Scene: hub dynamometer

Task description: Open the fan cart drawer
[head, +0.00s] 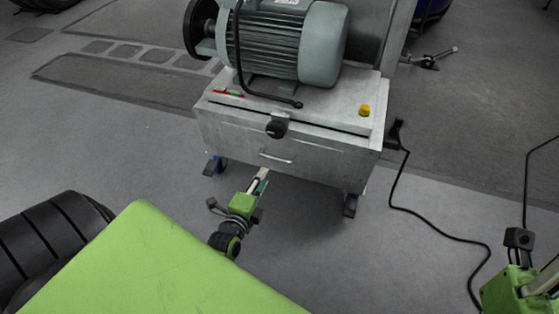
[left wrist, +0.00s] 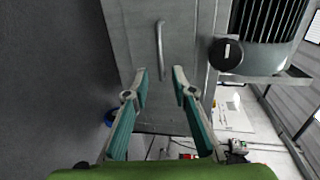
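The fan cart (head: 219,127) is a grey metal box on blue-forked casters with a motor on top. Its drawer front (head: 315,160) faces me and looks closed, with a slim metal bar handle (head: 277,157). In the left wrist view the handle (left wrist: 160,50) lies just beyond my fingertips, between their lines. My left gripper (head: 262,175) is in front of the drawer, a little below the handle. In the left wrist view its two fingers (left wrist: 160,75) are apart with nothing between them. My right gripper (head: 551,277) is partly in view at the lower right edge; its fingertips are cut off.
A grey motor (head: 290,43) sits on the cart, with a black knob (head: 276,129) above the drawer and a yellow button (head: 365,110) on top. A black cable (head: 425,223) runs over the floor right of the cart. The floor before the cart is clear.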

